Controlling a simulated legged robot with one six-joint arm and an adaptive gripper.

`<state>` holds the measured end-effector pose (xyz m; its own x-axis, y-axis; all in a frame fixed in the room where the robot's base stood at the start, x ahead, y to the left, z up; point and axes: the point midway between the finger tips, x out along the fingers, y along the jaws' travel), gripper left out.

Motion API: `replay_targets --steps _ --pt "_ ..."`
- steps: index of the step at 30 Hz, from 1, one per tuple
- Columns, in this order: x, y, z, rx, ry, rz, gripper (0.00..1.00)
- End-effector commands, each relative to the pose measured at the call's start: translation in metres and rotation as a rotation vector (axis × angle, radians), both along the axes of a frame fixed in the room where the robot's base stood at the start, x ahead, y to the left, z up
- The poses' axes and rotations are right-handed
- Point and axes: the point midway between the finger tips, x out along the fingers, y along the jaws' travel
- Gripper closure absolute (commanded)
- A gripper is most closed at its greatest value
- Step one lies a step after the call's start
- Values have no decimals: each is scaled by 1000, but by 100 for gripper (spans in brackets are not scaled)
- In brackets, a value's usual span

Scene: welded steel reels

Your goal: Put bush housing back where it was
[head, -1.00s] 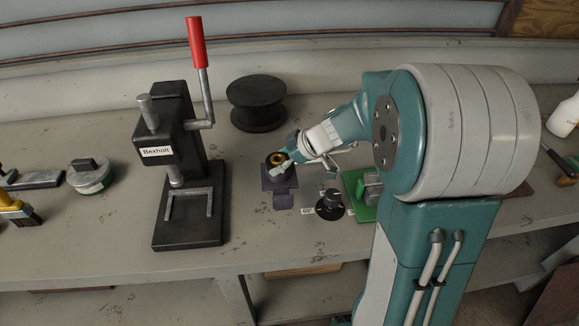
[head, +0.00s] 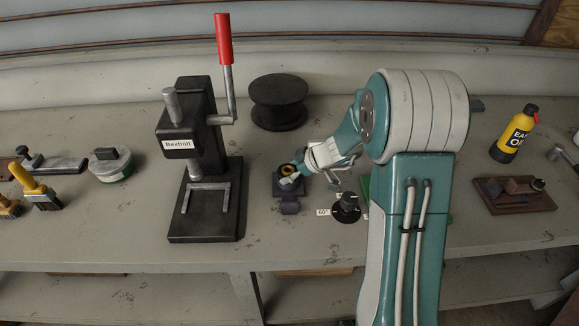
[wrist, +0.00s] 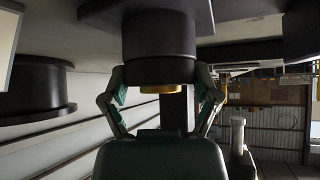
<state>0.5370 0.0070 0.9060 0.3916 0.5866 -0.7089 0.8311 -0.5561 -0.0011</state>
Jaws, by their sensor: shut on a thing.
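The bush housing (wrist: 158,45) appears to be the black cylinder with a brass ring (wrist: 163,88) in the wrist view. My gripper (wrist: 160,80) is shut on it, with one finger on each side. In the head view my gripper (head: 293,180) reaches in from the right, low over the bench. There the brass ring (head: 287,170) shows at the fingertips, above a dark purple-grey block (head: 289,206). The fingers and the ring overlap the block, so I cannot tell whether the housing touches its seat.
A black press (head: 204,150) with a red lever stands left of my gripper. A black reel (head: 278,103) stands behind. A black knob (head: 346,207) is close at the front right. An oil bottle (head: 514,134) and a brown fixture (head: 514,194) are farther right. The front bench edge is clear.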

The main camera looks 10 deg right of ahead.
Motion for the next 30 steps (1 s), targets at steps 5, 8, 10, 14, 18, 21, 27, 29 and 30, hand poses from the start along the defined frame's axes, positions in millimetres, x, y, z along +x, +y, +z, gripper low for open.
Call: replay_targets --steps 5,8,10,14,18,21,27,29,30 --pt "1 0 3 1 -5 -1 82" --pt "1 0 1 1 -5 -1 82" --pt "0 0 -1 0 -1 -1 3" --pt "0 0 -1 0 0 0 0" --pt "0 0 -1 0 0 0 0" --pt "1 0 -1 0 0 0 0" --pt "-3 -7 8 -1 -3 -1 0" --pt "-7 -13 16 0 -3 -3 0" --pt "-10 -17 21 -2 -5 -2 0"
